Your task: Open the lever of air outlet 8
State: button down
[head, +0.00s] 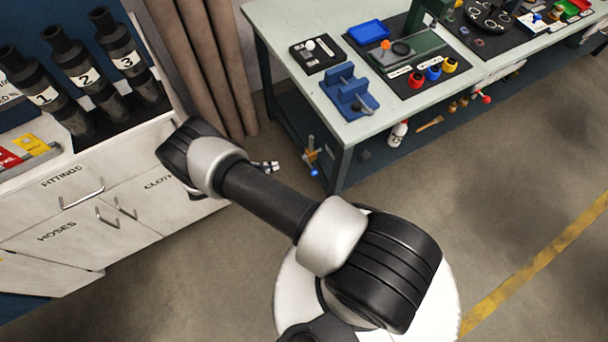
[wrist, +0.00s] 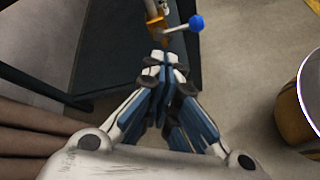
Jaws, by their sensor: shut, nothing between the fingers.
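An air outlet valve (head: 309,154) with a brass-orange body is mounted at the near leg of the workbench. Its lever ends in a blue ball knob (head: 314,172). In the wrist view the valve body (wrist: 153,10) is at the top edge and partly cut off, with the blue knob (wrist: 196,23) to its right on a short metal arm. My gripper (wrist: 163,60) is shut and empty, its tips just below the valve in the picture; I cannot tell whether they touch it. In the head view my gripper (head: 268,167) is mostly hidden behind my arm, left of the valve. No outlet number is readable.
The workbench (head: 288,60) carries a blue vise (head: 350,92) and other tools, with a lower shelf below. A white cabinet (head: 130,205) with black numbered tubes and brown curtains (head: 210,60) stand at left. A brown round object (wrist: 294,118) is at right in the wrist view.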

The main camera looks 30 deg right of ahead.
aim_at(310, 166)
jog(key=s+d+f+n+t, duration=0.1)
jog(key=s+d+f+n, duration=0.1)
jog(key=s+f, duration=0.3)
notch_tip(310, 166, down, 5)
jog(key=shift+r+n+t+h, duration=0.2)
jog(key=shift+n+t+h, duration=0.2)
jog(key=b+x, duration=0.3)
jog(key=x, duration=0.8)
jog(key=shift+s+a+r+p, duration=0.15)
jog(key=shift+s+r, duration=0.15)
jog(key=shift+r, duration=0.35)
jog(key=shift+s+d+r+p, duration=0.1)
jog(key=shift+s+r, duration=0.2)
jog(key=shift+r, duration=0.4)
jog(key=shift+s+a+r+p, duration=0.15)
jog(key=shift+s+r, duration=0.2)
jog(key=shift+r, duration=0.3)
jog(key=shift+s+r, duration=0.15)
